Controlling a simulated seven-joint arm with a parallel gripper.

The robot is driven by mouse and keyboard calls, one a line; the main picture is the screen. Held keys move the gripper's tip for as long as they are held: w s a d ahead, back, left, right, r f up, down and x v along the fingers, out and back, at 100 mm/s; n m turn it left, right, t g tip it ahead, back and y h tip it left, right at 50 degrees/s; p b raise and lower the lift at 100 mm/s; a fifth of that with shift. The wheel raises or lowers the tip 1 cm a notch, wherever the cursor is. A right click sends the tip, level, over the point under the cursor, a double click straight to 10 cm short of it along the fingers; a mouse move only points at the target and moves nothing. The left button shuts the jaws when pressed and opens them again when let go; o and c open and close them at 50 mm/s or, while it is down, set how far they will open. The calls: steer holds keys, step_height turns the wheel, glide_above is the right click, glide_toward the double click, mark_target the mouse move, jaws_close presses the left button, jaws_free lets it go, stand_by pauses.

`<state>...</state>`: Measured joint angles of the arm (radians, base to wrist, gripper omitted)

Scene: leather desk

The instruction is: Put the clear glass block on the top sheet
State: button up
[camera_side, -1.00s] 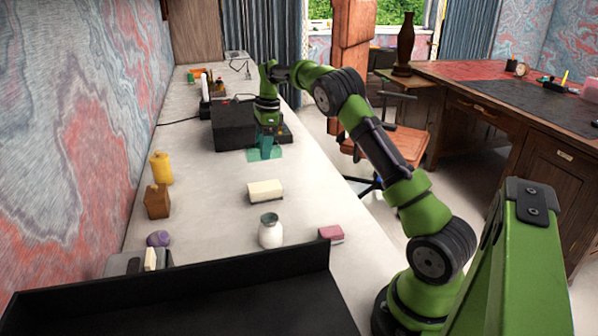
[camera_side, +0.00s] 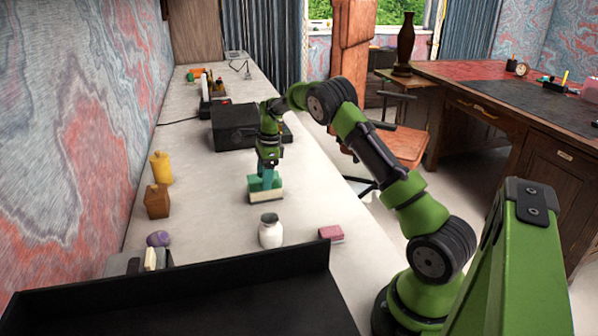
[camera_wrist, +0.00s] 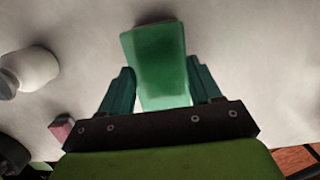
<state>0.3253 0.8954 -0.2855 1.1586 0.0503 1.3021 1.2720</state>
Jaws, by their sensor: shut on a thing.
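The glass block, tinted green (camera_side: 256,184), is between the fingers of my gripper (camera_side: 267,172), which is shut on it. It also shows in the wrist view as a translucent green slab (camera_wrist: 155,62) between the two teal fingers (camera_wrist: 160,95). The pale cream stack of sheets (camera_side: 266,197) lies on the light desk, its front side visible just below the block in the side view. The block covers most of its top. I cannot tell whether the block touches the top sheet or hangs just above it.
A white jar (camera_side: 270,232) and a pink block (camera_side: 330,233) stand nearer the camera. A black box (camera_side: 232,128) stands behind my gripper. A yellow bottle (camera_side: 160,167) and brown wooden block (camera_side: 157,201) stand by the wall. A black tray (camera_side: 190,300) fills the front.

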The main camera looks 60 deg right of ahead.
steer(key=o, duration=1.4)
steer(key=shift+f, duration=0.1)
steer(key=shift+o, duration=0.2)
